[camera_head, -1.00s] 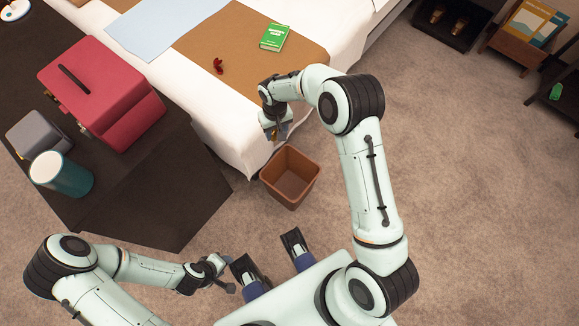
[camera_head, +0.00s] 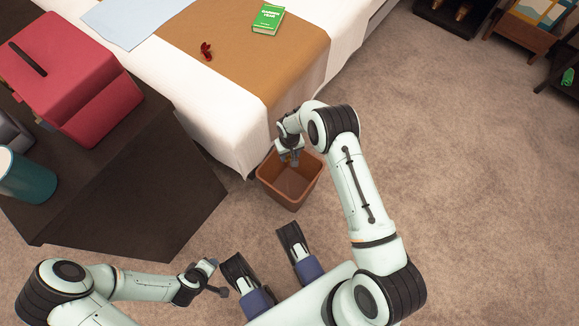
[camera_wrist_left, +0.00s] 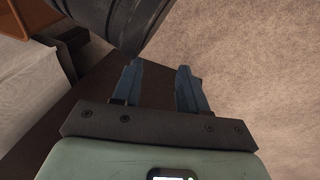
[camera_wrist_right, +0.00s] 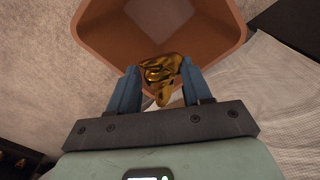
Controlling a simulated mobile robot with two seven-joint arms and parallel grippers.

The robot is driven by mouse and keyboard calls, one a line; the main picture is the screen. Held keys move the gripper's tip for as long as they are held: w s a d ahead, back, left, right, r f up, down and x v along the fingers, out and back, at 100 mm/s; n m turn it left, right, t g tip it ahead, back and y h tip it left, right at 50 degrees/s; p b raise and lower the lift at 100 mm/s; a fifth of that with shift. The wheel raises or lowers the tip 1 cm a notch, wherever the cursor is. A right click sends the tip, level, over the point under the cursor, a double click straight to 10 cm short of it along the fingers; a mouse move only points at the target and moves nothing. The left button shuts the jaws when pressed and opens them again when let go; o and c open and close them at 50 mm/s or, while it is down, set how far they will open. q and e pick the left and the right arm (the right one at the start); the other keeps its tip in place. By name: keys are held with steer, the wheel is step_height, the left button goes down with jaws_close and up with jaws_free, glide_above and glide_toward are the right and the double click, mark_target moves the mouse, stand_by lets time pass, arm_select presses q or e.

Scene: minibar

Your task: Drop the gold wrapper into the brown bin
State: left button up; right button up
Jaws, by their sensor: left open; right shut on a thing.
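The gold wrapper (camera_wrist_right: 162,75) is a crumpled shiny piece between the fingers of my right gripper (camera_wrist_right: 161,88), which is shut on it. The brown bin (camera_head: 284,192) stands on the carpet beside the bed. In the right wrist view the bin (camera_wrist_right: 98,30) opens just beyond the wrapper. In the head view my right gripper (camera_head: 291,158) is over the bin's far rim; the wrapper is hidden there. My left gripper (camera_wrist_left: 157,90) is open and empty, and in the head view it is (camera_head: 218,278) low at the left, apart from the bin.
The bed (camera_head: 210,100) with a green book (camera_head: 268,19) and a small red object (camera_head: 206,51) lies behind the bin. A dark cabinet (camera_head: 150,190) with a red box (camera_head: 70,75) and a teal cup (camera_head: 25,178) stands at left. Carpet at right is clear.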

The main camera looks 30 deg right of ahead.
step_height(320, 180, down, 3)
steer(key=shift+b, duration=0.65)
steer(key=shift+f, duration=0.4)
arm_select(q)
steer(key=shift+g, duration=0.7)
steer(key=s+f, duration=0.3)
steer(key=shift+s+a+f, duration=0.2)
steer(key=shift+s+a, duration=0.1)
arm_select(e)
steer(key=o, duration=1.1)
steer(key=shift+r, duration=0.1)
